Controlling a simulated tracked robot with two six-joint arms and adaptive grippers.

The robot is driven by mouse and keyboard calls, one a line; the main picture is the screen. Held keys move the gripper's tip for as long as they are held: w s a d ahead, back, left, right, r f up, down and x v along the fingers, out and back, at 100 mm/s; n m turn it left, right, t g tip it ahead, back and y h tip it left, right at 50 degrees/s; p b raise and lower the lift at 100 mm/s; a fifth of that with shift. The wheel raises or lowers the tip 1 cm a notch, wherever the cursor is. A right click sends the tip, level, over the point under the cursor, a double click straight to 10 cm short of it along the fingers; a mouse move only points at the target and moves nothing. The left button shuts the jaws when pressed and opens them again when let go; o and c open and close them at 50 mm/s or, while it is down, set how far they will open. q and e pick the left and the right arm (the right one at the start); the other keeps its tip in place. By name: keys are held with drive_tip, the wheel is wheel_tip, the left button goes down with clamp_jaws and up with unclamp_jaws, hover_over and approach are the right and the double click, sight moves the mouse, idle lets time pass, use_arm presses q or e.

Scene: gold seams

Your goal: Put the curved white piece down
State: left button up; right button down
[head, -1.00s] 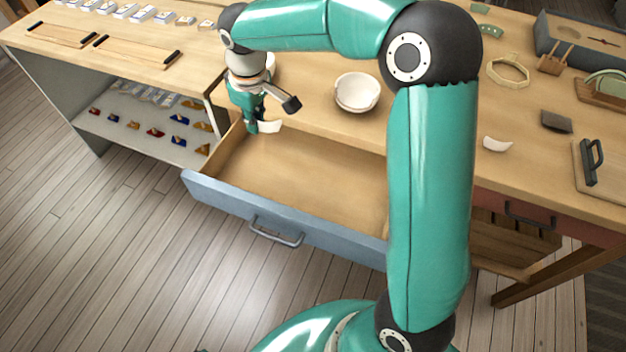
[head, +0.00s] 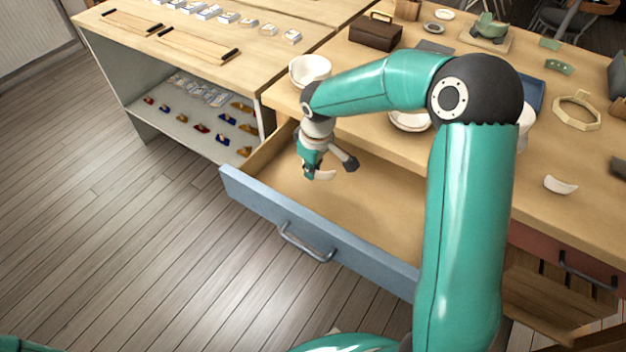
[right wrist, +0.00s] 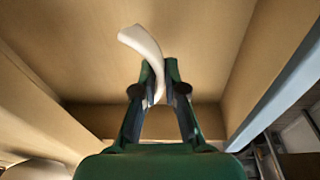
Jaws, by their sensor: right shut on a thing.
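The curved white piece (head: 325,175) is in my right gripper (head: 308,174), over the left end of the open drawer (head: 365,208). In the right wrist view the curved white piece (right wrist: 143,45) sticks out past the fingertips of my right gripper (right wrist: 160,80), which is shut on it. The drawer's wooden floor (right wrist: 200,50) lies beyond it. I cannot tell whether the piece touches the floor. My left gripper is not in view.
The drawer's blue front (head: 290,225) and side walls surround the gripper. A white bowl (head: 310,68) stands on the worktop behind it. Another curved white piece (head: 561,185) lies on the worktop at the right. The drawer's middle is bare.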

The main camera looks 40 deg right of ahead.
sight(312, 187)
wheel_tip(312, 187, down, 4)
drive_tip(key=shift+f, duration=0.2)
drive_tip(key=shift+b, duration=0.3)
drive_tip(key=c, duration=1.2)
unclamp_jaws()
drive_tip(key=shift+c, duration=0.2)
drive_tip(key=shift+r, duration=0.1)
wheel_tip(312, 187, up, 12)
drive_tip(key=s+p, duration=0.1)
drive_tip(key=shift+s, duration=0.35)
drive_tip(key=shift+a, duration=0.1)
